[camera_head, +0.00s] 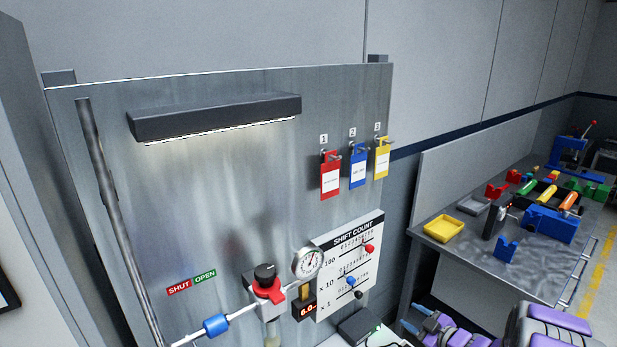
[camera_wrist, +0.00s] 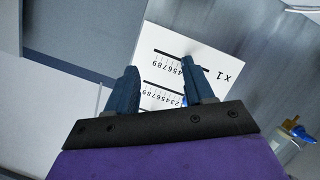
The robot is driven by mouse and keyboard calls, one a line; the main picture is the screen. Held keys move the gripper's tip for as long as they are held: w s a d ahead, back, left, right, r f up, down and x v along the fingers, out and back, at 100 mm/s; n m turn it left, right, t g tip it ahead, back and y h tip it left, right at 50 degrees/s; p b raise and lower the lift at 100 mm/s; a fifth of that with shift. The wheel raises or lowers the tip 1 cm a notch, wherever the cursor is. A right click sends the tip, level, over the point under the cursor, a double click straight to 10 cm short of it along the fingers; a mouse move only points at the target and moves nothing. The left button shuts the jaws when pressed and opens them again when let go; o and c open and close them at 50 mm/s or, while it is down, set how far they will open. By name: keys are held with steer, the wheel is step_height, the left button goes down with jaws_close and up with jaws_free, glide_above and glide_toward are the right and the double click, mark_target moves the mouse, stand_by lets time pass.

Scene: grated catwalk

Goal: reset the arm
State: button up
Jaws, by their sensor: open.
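My gripper (camera_wrist: 160,72) is open in the wrist view. Its two dark blue fingers stand apart with nothing held between them. The white shift count board (camera_wrist: 162,42) shows behind and between the fingers, upside down; part of it is hidden by them. In the head view my purple arm and gripper (camera_head: 418,322) are at the lower right, right of the panel, partly cut off by the bottom edge. The board (camera_head: 328,268) hangs on the grey panel with a red slider (camera_head: 369,248), a blue slider (camera_head: 350,281) and a black slider (camera_head: 358,295).
A gauge (camera_head: 307,263) and a red valve with a black knob (camera_head: 266,282) sit left of the board. Red, blue and yellow tags (camera_head: 357,168) hang above. A workbench (camera_head: 480,262) with a yellow tray (camera_head: 444,228) and several tools stands right.

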steer(key=d+r+m+g+h, duration=0.2)
steer(key=d+r+m+h, duration=0.2)
steer(key=r+h, duration=0.3)
steer(key=s+a+r+m+g+h+b, duration=0.25)
steer(key=s+r, duration=0.35)
steer(key=s, duration=0.3)
steer(key=s+a+r+m+g, duration=0.1)
steer(key=s+a+g, duration=0.2)
steer(key=s, duration=0.9)
steer(key=s+a+r+m+g+y, duration=0.1)
steer(key=s+a+g, duration=0.3)
steer(key=s+a, duration=0.6)
steer(key=s+a+m+g+y, duration=0.1)
steer(key=s+a+m+g, duration=0.2)
steer(key=s+a, duration=0.4)
steer(key=s, duration=0.8)
steer(key=shift+s+r+b, duration=0.25)
steer(key=shift+r+b, duration=0.05)
steer(key=shift+r, duration=0.1)
steer(key=shift+m+y, duration=0.25)
steer(key=shift+c, duration=0.2)
steer(key=shift+c, duration=0.8)
steer(key=shift+a, duration=0.1)
